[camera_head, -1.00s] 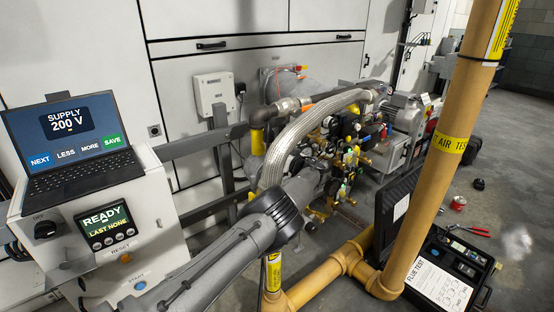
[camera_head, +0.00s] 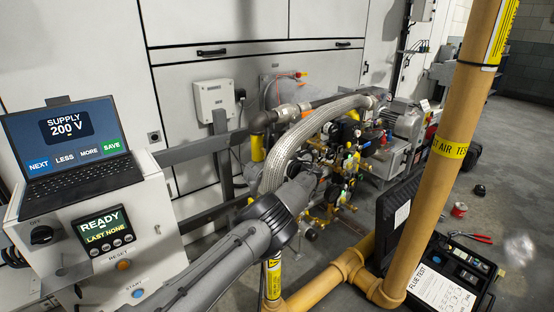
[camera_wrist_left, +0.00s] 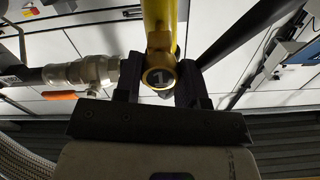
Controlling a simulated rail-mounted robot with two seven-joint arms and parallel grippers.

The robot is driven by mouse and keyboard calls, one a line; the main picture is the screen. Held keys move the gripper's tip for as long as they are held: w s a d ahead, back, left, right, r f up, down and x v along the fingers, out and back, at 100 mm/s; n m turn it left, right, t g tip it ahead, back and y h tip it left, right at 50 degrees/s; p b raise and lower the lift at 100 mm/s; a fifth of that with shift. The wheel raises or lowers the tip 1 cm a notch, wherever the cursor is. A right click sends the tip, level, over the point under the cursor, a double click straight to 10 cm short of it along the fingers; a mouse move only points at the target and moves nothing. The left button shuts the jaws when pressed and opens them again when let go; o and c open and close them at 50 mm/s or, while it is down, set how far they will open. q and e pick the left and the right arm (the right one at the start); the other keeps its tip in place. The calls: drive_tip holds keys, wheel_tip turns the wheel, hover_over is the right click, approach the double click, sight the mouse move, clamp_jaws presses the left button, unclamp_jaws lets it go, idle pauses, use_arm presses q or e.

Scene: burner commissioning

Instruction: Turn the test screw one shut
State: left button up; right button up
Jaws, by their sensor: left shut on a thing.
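The test screw (camera_wrist_left: 159,77) is a round brass head marked "1" in the left wrist view. It sits at the lower end of a yellow-brass pipe (camera_wrist_left: 160,25). My left gripper (camera_wrist_left: 158,85) has a dark finger on each side of this head and is shut on it. How far the screw is turned cannot be told. In the head view my left arm reaches in from the bottom towards the valve train (camera_head: 345,150), and its fingers are hidden behind the arm and the pipework. My right gripper is in neither view.
A braided hose (camera_head: 300,140) arches close beside my left arm. A steel valve with an orange lever (camera_wrist_left: 62,95) is left of the fingers. A yellow upright pipe (camera_head: 435,170) and an open flue test case (camera_head: 450,275) stand at right. A control box with laptop (camera_head: 75,150) is at left.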

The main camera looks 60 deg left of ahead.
use_arm(q)
drive_tip(key=shift+c, duration=0.6)
